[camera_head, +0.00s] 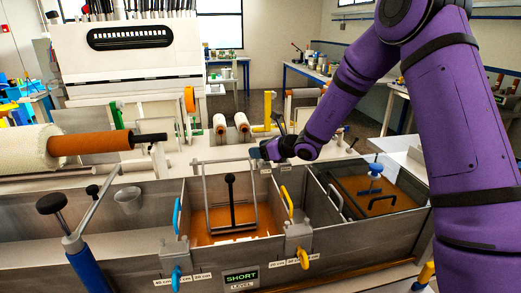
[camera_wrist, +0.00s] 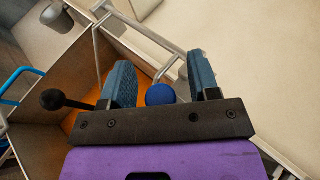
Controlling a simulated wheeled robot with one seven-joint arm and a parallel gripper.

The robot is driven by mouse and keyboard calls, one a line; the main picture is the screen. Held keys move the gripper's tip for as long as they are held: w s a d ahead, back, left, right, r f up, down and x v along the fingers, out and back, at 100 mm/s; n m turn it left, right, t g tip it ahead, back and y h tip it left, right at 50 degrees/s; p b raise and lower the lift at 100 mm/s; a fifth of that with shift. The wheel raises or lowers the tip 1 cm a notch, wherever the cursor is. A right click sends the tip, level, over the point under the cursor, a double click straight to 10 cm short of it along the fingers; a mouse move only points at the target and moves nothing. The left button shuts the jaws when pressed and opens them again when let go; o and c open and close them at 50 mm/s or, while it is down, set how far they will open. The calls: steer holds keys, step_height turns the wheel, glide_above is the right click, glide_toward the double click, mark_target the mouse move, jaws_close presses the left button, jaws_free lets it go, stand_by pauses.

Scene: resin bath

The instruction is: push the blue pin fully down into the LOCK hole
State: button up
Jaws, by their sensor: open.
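A round blue knob (camera_wrist: 160,94), which looks like the head of the blue pin, shows in the wrist view between my fingers. My gripper (camera_wrist: 160,68) is open, with one dark blue padded finger on each side of the knob and a gap visible at each side. In the head view my gripper (camera_head: 263,151) is at the back edge of the middle bath, by the top of a metal frame. The pin's shaft and the LOCK hole are hidden, so how deep the pin sits cannot be told.
The metal frame (camera_head: 204,190) stands in the middle bath, around a black-knobbed rod (camera_head: 231,200). A blue handle (camera_head: 177,215) and a yellow handle (camera_head: 287,200) flank this bath. A blue-topped handle (camera_head: 375,170) stands over the right bath. A roller (camera_head: 90,144) lies at left.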

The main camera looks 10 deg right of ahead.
steer(key=v, duration=1)
steer(key=shift+s+d, duration=0.3)
steer(key=shift+r, duration=0.1)
steer(key=shift+r, duration=0.1)
steer(key=s+a+r+n+g, duration=0.2)
steer(key=s+r+n+g, duration=0.1)
steer(key=s+r+n, duration=0.45)
steer(key=s+a+r+n+g, duration=0.2)
steer(key=s+r+n+g, duration=0.15)
steer(key=s+n, duration=0.6)
steer(key=s+d+r+n+h, duration=0.1)
steer(key=s+d+n+h, duration=0.2)
steer(key=s, duration=0.4)
steer(key=s+d+r+n+t+h, duration=0.1)
steer(key=s+d+r+n+h, duration=0.1)
steer(key=s, duration=0.5)
steer(key=s+d+r+n+t+h, duration=0.1)
steer(key=s+d+r+n+h, duration=0.1)
steer(key=s+d+n+h, duration=0.2)
steer(key=s+d+n, duration=0.1)
steer(key=s+d, duration=0.1)
steer(key=shift+s+h, duration=0.4)
